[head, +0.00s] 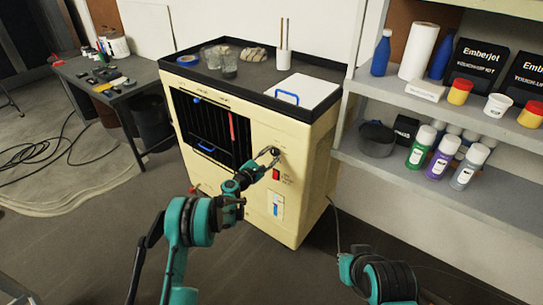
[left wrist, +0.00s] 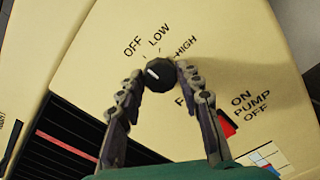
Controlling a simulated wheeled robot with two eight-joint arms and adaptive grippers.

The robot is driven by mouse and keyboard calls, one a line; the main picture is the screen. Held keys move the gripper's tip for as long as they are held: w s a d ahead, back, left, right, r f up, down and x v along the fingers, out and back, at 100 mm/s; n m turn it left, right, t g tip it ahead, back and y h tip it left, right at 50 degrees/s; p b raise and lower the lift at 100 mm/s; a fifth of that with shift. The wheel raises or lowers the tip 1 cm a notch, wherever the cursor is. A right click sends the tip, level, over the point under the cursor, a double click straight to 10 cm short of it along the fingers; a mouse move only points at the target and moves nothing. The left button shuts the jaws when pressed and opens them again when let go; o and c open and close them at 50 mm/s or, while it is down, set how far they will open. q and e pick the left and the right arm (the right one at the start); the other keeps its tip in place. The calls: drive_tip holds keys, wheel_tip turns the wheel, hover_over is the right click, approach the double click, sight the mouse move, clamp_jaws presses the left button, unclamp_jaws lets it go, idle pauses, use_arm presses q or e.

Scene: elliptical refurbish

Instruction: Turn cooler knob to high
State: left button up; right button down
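The cream cooler (head: 318,165) stands ahead with its front panel facing me. Its black round knob (left wrist: 160,74) shows in the left wrist view, below the printed words OFF, LOW and HIGH. The knob's white mark points left and slightly up, toward the OFF side. My left gripper (left wrist: 160,70) is open, with one fingertip on each side of the knob; I cannot tell whether they touch it. In the head view the left gripper (head: 268,158) is at the upper right of the front panel and partly hides the knob. My right gripper is out of view.
A red pump switch (head: 276,174) sits just below the knob. Glasses, tape and a white panel (head: 302,91) lie on the cooler's top tray. A shelf (head: 450,111) with bottles stands at right, and a dark workbench (head: 108,75) at left. Cables (head: 45,150) lie on the floor.

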use_arm(q)
drive_tip(key=shift+m, duration=0.4)
drive_tip(key=m, duration=0.3)
drive_tip(key=shift+m, duration=0.4)
drive_tip(key=m, duration=0.4)
drive_tip(key=shift+m, duration=0.3)
drive_tip(key=m, duration=0.4)
drive_tip(key=shift+f, duration=0.1)
drive_tip(key=m, duration=0.4)
drive_tip(key=shift+m, duration=0.3)
drive_tip(key=o, duration=1.2)
drive_tip(key=shift+c, duration=0.2)
